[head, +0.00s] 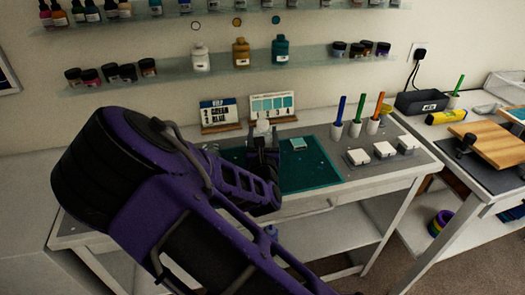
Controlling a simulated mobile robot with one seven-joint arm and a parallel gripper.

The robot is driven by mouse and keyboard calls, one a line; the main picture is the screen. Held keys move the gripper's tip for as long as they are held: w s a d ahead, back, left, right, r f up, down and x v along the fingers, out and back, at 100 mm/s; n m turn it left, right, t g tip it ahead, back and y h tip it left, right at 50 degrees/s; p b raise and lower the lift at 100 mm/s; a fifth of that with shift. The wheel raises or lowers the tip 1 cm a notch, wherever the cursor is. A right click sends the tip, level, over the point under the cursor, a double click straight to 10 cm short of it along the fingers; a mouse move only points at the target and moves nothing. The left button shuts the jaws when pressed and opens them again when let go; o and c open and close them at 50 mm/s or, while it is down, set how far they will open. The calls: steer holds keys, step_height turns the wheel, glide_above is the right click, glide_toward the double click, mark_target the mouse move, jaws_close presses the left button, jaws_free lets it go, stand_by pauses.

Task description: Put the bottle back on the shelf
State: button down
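The lower glass shelf (312,61) on the back wall holds a white bottle (201,58), an amber bottle (241,54) and a teal bottle (280,50), all upright. They stand in a row under coloured dots on the wall. My gripper (264,143) is over the left part of the green mat (312,172) on the table, well below the shelf. A small pale object (264,125) shows just behind its tip. I cannot tell what it is or whether the gripper touches it. My arm hides the table's left side.
Two cards (218,113) and (274,105) stand behind the mat. Cups with blue, green and orange sticks (355,129) and white blocks (384,150) are to its right. Small jars (128,72) line the lower shelf's left. A second table (450,155) stands at right.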

steer(key=shift+f+b, duration=0.55)
steer(key=shift+f, duration=2.1)
steer(key=shift+c, duration=0.4)
jaws_free()
steer(key=shift+f, duration=0.15)
